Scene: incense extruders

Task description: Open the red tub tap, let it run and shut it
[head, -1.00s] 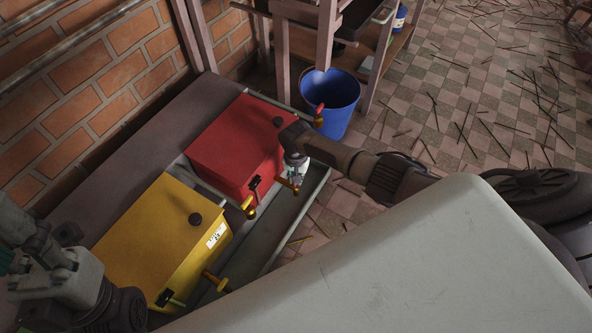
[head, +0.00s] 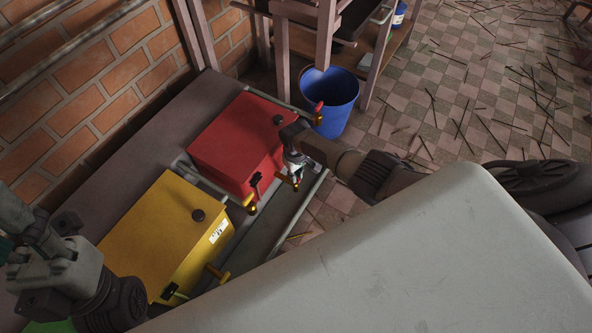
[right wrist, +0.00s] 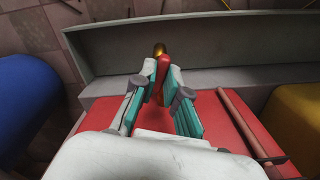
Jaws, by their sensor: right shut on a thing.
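The red tub (head: 232,143) stands on the bench beside the yellow tub. My right gripper (head: 293,166) is at the red tub's front right edge, by a brass tap (head: 295,183). In the right wrist view, the teal fingers (right wrist: 162,88) are shut on the tap's red handle (right wrist: 163,70); the brass part (right wrist: 160,49) shows beyond it. The fingers hide part of the handle. I cannot make out any stream from the tap. My left gripper (head: 58,272) is at the lower left near the yellow tub; its fingertips are not clear.
A grey trough (head: 262,235) runs along the front. A blue bin (head: 335,95) stands behind on the tiled floor, where sticks lie scattered.

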